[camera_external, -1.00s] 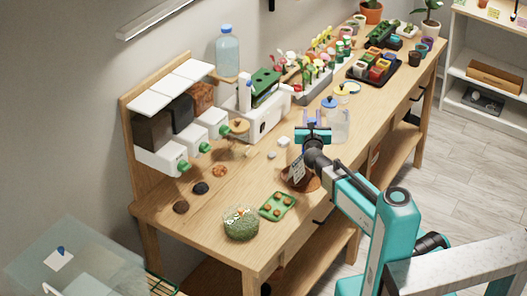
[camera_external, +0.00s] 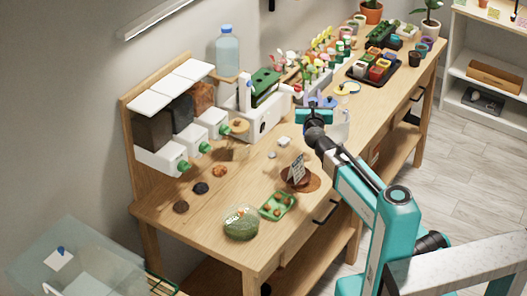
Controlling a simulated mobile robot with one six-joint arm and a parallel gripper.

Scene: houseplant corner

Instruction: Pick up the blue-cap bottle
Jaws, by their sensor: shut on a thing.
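The blue-cap bottle shows in the external view as a blue cap (camera_external: 330,102) close beside my gripper's fingers, with a pale translucent body partly hidden behind my gripper and wrist. My gripper (camera_external: 315,103) is over the right-middle part of the wooden table and is shut on the bottle. The exact contact is hidden by the gripper. I cannot tell whether the bottle is lifted off the table.
A yellow-topped container (camera_external: 341,90) stands just behind. A planter with flowers (camera_external: 318,76) is close behind my gripper.

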